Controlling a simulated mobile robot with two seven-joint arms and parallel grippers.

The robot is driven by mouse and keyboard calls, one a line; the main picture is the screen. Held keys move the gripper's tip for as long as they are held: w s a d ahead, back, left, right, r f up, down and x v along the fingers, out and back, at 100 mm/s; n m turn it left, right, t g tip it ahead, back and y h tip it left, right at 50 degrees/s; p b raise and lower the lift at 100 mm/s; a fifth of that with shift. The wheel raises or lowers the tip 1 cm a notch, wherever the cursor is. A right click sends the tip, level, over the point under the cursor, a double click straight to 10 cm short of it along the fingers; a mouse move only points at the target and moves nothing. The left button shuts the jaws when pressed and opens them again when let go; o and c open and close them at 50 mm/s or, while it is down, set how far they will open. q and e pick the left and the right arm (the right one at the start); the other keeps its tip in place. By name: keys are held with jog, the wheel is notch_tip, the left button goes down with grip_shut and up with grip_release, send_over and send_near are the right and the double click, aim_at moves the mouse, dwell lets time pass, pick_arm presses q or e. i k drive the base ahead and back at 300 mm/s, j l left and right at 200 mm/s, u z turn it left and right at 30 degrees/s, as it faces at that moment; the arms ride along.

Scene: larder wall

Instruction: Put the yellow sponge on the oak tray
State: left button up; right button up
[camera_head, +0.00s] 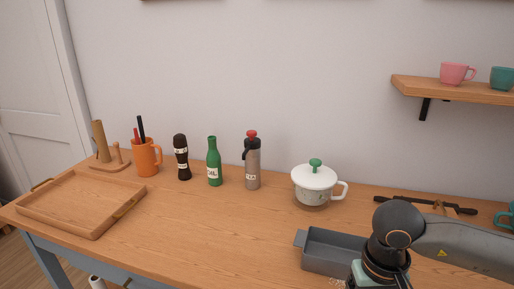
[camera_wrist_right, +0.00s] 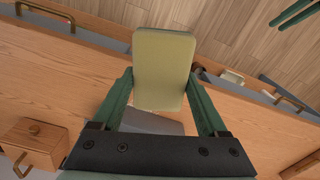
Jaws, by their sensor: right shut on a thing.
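The yellow sponge (camera_wrist_right: 165,48) is held between the two green fingers of my right gripper (camera_wrist_right: 160,77) in the right wrist view. It sticks out past the fingertips. In the head view my right arm comes in at the lower right, beside and partly over a grey bin, and the sponge is hidden or out of frame there. The oak tray (camera_head: 78,206) lies at the left end of the wooden table, empty, with brass handles, well away from my right gripper. My left gripper is not in view.
Along the back stand an orange mug (camera_head: 147,158), a dark mill (camera_head: 181,158), a green bottle (camera_head: 214,163), a grey flask (camera_head: 252,163) and a white lidded pot (camera_head: 315,184). The grey bin (camera_head: 327,256) is at the front right. The table between tray and bin is clear.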

aim_at(99, 206)
jog(key=u, duration=0.45)
jog(key=i+j+u, duration=0.15)
jog(key=u, duration=0.2)
jog(key=i+j+u, duration=0.15)
jog(key=u, duration=0.15)
jog(key=i+u, duration=0.6)
jog(key=i, duration=0.8)
